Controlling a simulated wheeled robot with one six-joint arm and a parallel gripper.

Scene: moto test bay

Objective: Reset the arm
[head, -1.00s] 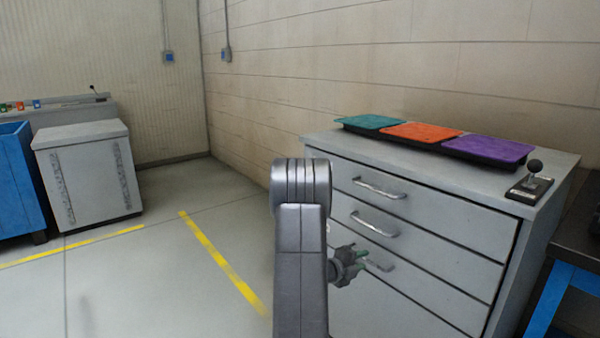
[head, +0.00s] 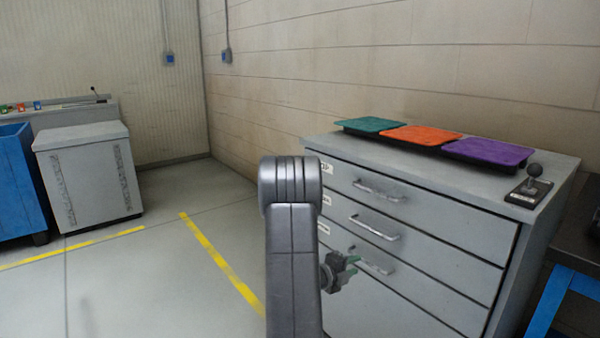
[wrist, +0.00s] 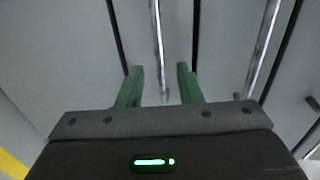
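My gripper (head: 352,264) is small in the head view, in front of the grey drawer cabinet's lower front and partly hidden behind my upright arm. In the wrist view its two green fingers (wrist: 160,72) stand apart with nothing held between them, so it is open. Behind the fingers, the wrist view shows a cabinet drawer front with a long metal handle (wrist: 158,45). I cannot tell how far the fingertips are from it.
The grey drawer cabinet (head: 440,222) stands at the right, with teal, orange and purple trays (head: 490,150) and a small joystick (head: 533,180) on top. A dark-topped bench with blue legs (head: 550,295) is at the far right. Open floor with yellow lines (head: 222,262) lies left.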

